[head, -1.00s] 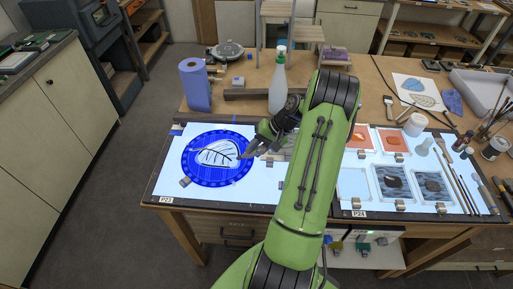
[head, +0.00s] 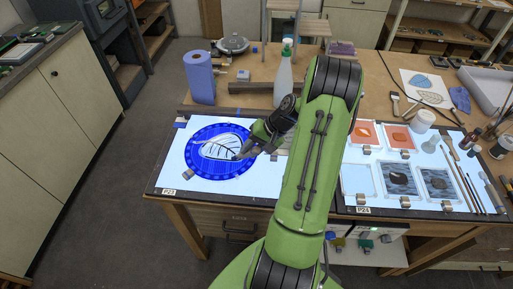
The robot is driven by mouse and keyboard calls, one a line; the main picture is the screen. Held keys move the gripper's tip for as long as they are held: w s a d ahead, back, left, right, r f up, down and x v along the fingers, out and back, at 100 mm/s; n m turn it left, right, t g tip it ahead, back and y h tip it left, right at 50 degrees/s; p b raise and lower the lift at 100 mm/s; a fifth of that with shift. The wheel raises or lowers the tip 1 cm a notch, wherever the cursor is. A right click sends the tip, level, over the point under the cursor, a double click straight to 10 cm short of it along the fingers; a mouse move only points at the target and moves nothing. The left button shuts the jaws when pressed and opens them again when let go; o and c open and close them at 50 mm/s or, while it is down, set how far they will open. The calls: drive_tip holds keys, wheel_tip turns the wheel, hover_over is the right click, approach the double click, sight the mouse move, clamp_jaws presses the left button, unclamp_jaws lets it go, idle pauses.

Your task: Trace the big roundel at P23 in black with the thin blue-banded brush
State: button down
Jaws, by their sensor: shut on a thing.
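The big roundel (head: 189,163) lies on the left light panel above the P23 label (head: 169,192). It has a blue ring border and a pale leaf (head: 215,150) with dark vein lines in the middle. My gripper (head: 243,152) is at the right side of the roundel, low over its inner edge. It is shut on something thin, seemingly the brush. The brush's blue band and tip are too small to make out, so I cannot tell whether the tip touches the glass. My arm hides the panel to the right.
A blue paper roll (head: 200,80) and a spray bottle (head: 283,82) stand behind the panel. Small blocks sit near the roundel's edge. The right panel at P24 (head: 363,210) holds small glass panes, and several brushes (head: 466,183) lie at its right.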

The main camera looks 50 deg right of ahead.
drive_tip(key=shift+r+p, duration=0.6)
drive_tip(key=shift+r, duration=0.05)
drive_tip(key=w+a, duration=0.6)
drive_tip(key=w, duration=0.2)
drive_tip(key=shift+w, duration=0.4)
drive_tip(key=shift+d+f, duration=0.1)
drive_tip(key=shift+f+b, duration=0.4)
drive_tip(key=shift+b, duration=0.05)
drive_tip(key=shift+f, duration=0.25)
drive_tip(key=shift+w+d+p, duration=0.15)
drive_tip(key=shift+w+d, duration=0.2)
drive_tip(key=shift+w, duration=0.35)
drive_tip(key=shift+w+d+p, duration=0.2)
drive_tip(key=shift+w+d, duration=0.15)
drive_tip(key=shift+w, duration=0.35)
drive_tip(key=shift+w+d+p, duration=0.15)
drive_tip(key=shift+w+d, duration=0.2)
drive_tip(key=shift+w, duration=0.35)
